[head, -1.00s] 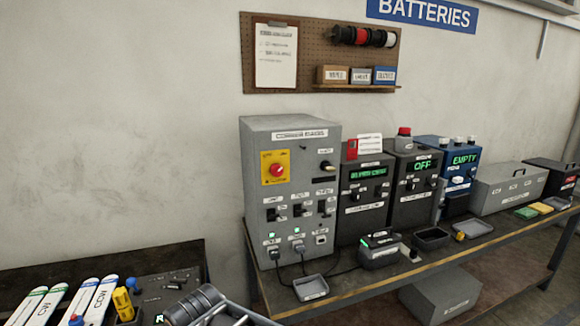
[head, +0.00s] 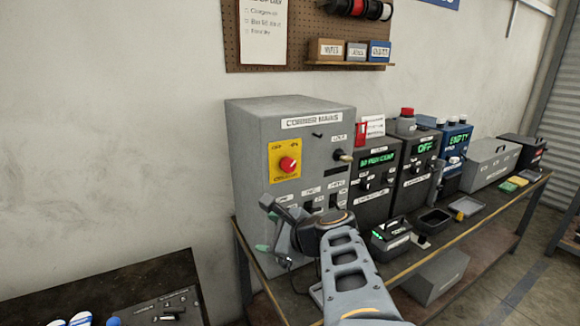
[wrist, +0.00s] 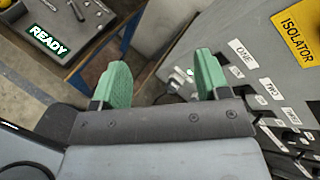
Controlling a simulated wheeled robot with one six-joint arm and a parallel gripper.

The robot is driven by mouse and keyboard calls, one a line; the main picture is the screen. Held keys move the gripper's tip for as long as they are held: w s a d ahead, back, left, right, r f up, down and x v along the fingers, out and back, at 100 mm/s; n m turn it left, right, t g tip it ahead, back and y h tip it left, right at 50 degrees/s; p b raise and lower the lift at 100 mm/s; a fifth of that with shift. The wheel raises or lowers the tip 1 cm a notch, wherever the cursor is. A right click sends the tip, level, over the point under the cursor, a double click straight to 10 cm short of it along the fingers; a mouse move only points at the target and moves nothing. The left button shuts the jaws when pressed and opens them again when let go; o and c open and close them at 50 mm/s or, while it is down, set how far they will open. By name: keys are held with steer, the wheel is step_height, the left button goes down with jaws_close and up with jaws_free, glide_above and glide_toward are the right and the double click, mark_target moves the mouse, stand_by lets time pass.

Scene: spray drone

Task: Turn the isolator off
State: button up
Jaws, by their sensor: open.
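The isolator is a red rotary knob (head: 287,164) on a yellow plate (head: 276,178), on the front of the grey "CORNER MAINS" cabinet (head: 250,130). Part of the yellow plate, marked "ISOLATOR", shows at the top right of the wrist view (wrist: 298,35); the knob is outside that view. My gripper (wrist: 162,78) has two green fingers spread apart with nothing between them. In the head view my wrist is below the knob, in front of the cabinet's lower part. It hides some of the lower switches and sockets.
Right of the cabinet stand a charger with a green display (head: 376,160), a unit reading "OFF" (head: 424,148) and a blue unit reading "EMPTY" (head: 458,138). Small trays (head: 434,221) lie along the bench front. A dark lower table (head: 110,285) is at left.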

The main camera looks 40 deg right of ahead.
mark_target(291, 166)
steer(key=s+d+r+m+t+h, duration=0.2)
steer(key=d+r+m+t+h, duration=0.3)
steer(key=d+r+m, duration=0.5)
steer(key=shift+m+h, duration=0.4)
steer(key=shift+m, duration=0.5)
steer(key=w+d, duration=0.1)
steer(key=w, duration=0.2)
steer(key=w+d, duration=0.1)
steer(key=w, duration=0.3)
steer(key=w+d+p, duration=0.1)
steer(key=w, duration=0.3)
steer(key=shift+w+f, duration=0.2)
steer(key=shift+f, duration=0.15)
steer(key=shift+w, duration=0.7)
steer(key=shift+c, duration=0.4)
steer(key=c, duration=0.9)
steer(key=shift+o, duration=0.2)
